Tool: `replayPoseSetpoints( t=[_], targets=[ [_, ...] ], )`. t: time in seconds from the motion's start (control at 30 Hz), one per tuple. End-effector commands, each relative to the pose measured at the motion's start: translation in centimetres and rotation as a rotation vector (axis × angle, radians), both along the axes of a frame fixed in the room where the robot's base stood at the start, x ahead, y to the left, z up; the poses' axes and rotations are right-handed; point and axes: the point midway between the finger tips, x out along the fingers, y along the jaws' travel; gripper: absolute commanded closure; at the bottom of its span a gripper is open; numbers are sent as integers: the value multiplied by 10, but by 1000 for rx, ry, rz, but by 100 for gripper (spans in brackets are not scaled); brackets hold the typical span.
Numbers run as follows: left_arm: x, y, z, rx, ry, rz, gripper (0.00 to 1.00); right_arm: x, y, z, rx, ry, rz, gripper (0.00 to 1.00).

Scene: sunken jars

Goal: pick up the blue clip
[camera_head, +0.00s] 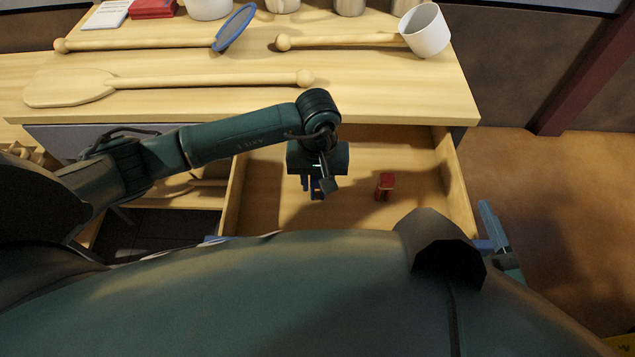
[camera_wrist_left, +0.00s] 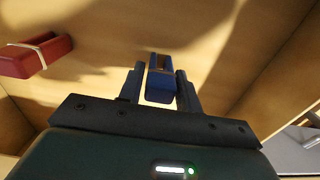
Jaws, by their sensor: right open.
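Whether the clip touches the drawer floor I cannot tell. My right gripper (camera_head: 493,240) is at the right, outside the drawer, open and partly hidden by my own body.
A red clip (camera_head: 384,186) stands in the drawer (camera_head: 455,185), right of my left gripper; it also shows in the left wrist view (camera_wrist_left: 35,57). The drawer walls are close around. The counter (camera_head: 385,95) above holds wooden utensils, a white cup (camera_head: 425,30) and a blue-rimmed strainer (camera_head: 234,28).

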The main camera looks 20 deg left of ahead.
Motion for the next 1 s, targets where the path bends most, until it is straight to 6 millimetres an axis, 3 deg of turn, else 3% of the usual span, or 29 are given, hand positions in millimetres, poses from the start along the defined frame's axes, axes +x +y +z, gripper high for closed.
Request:
replayPoseSetpoints(
  t=[0.33, 0.57, 0.67, 1.0],
  targets=[
    [0, 0, 0, 0, 0, 0, 94, 0, 0, 0, 0, 1, -1, 20],
    [0, 0, 2, 0, -1, 0, 95, 0, 0, 1, -1, 2, -1, 20],
    [1, 0, 12, 1, -2, -1, 95, 0, -1, 2, -2, 13, -2, 20],
    [1, 1, 78, 1, -5, -1, 95, -1, -6, 0, -9, 139, -32, 20]
  ],
)
